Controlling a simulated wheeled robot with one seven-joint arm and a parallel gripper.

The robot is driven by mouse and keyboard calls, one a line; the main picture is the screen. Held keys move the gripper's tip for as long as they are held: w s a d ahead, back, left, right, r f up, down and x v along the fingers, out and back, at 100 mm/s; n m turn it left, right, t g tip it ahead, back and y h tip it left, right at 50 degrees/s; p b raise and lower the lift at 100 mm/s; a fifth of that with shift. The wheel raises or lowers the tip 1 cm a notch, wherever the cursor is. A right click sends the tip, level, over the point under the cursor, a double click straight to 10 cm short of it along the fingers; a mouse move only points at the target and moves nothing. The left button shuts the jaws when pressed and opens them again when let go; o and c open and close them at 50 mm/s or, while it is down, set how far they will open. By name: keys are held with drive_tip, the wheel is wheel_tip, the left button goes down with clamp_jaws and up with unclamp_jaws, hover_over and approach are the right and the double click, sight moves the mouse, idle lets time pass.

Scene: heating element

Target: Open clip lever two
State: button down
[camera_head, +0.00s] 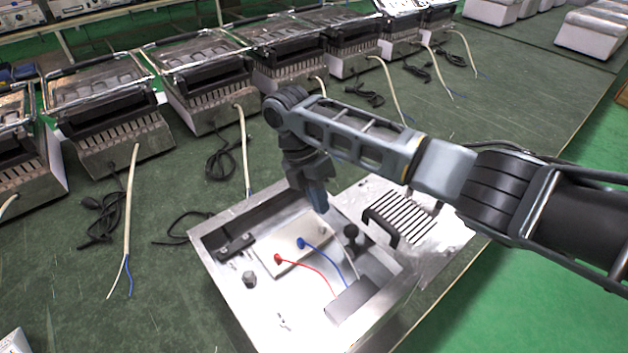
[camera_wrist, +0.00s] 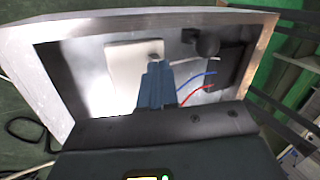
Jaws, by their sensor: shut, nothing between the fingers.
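An open metal box (camera_head: 215,262) holds a pale flat plate (camera_head: 285,252) with a red wire (camera_head: 305,268) and a blue wire (camera_head: 328,258) on it. A black lever-like clip (camera_head: 236,246) lies left of the plate, and a black knobbed part (camera_head: 351,236) stands right of it. I cannot tell which is clip lever two. My gripper (camera_head: 320,206) is shut and empty, pointing down over the plate's far right corner, near a small grey post (camera_head: 322,230). In the wrist view the shut fingers (camera_wrist: 156,68) overlap the plate (camera_wrist: 122,62), left of the black knob (camera_wrist: 207,42); contact cannot be told.
A slotted metal panel with a black handle (camera_head: 381,228) lies right of the box. A dark cylinder (camera_head: 250,279) stands at the box's left side. Several grill-like units (camera_head: 110,120) with loose cables line the back of the green table (camera_head: 60,270). The box walls rise around the plate.

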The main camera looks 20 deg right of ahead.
sight(353, 237)
drive_tip(key=shift+s+d+f+p, duration=0.2)
drive_tip(key=shift+s+d+p, duration=0.15)
drive_tip(key=shift+s, duration=0.3)
drive_tip(key=shift+s+d+f+p, duration=0.15)
drive_tip(key=shift+s+d+p, duration=0.2)
drive_tip(key=shift+s, duration=0.3)
drive_tip(key=shift+s+d+f+p, duration=0.25)
drive_tip(key=shift+s+d, duration=0.1)
drive_tip(key=shift+s, duration=0.3)
